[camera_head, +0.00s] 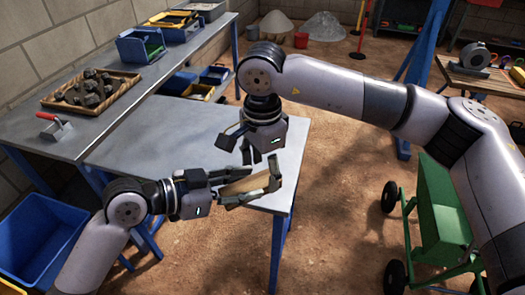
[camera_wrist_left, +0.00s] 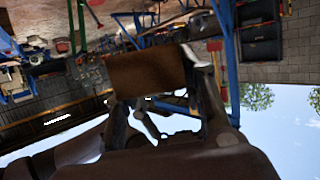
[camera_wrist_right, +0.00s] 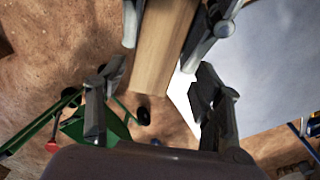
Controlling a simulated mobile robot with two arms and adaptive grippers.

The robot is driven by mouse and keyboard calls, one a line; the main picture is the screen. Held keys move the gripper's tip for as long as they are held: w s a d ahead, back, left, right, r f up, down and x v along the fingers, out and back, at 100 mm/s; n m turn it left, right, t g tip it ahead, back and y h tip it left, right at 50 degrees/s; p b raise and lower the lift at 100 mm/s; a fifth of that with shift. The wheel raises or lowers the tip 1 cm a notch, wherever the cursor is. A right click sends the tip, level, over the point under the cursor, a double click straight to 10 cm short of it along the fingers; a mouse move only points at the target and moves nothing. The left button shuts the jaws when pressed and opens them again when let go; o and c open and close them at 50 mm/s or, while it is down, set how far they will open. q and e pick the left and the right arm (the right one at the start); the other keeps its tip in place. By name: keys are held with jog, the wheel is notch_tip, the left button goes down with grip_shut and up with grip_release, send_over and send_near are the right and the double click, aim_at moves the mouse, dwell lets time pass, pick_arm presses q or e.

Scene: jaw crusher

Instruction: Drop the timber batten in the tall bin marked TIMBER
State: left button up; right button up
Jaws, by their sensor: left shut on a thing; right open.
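The timber batten (camera_head: 243,184) is a short pale wooden bar, above the front right corner of the grey table. My left gripper (camera_head: 248,184) is shut on it. In the left wrist view the batten (camera_wrist_left: 147,80) is a dark brown block across the fingers. My right gripper (camera_head: 250,150) is open and empty, pointing down just above and behind the batten. In the right wrist view the batten (camera_wrist_right: 160,50) lies between the left gripper's fingers, one end towards my open right fingers (camera_wrist_right: 155,105); I cannot tell the gap. I can read no TIMBER marking in any view.
A blue open bin (camera_head: 40,235) stands on the floor at lower left. The grey workbench (camera_head: 75,140) carries a tray of rocks (camera_head: 92,92), a trowel (camera_head: 52,126) and small bins. A green wheeled cart (camera_head: 440,210) stands at right. Bare dirt floor lies between table and cart.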

jog(key=shift+f, duration=0.7)
jog(key=shift+c, duration=0.5)
jog(key=c, duration=0.9)
jog(key=o, duration=1)
jog(key=shift+r, duration=0.1)
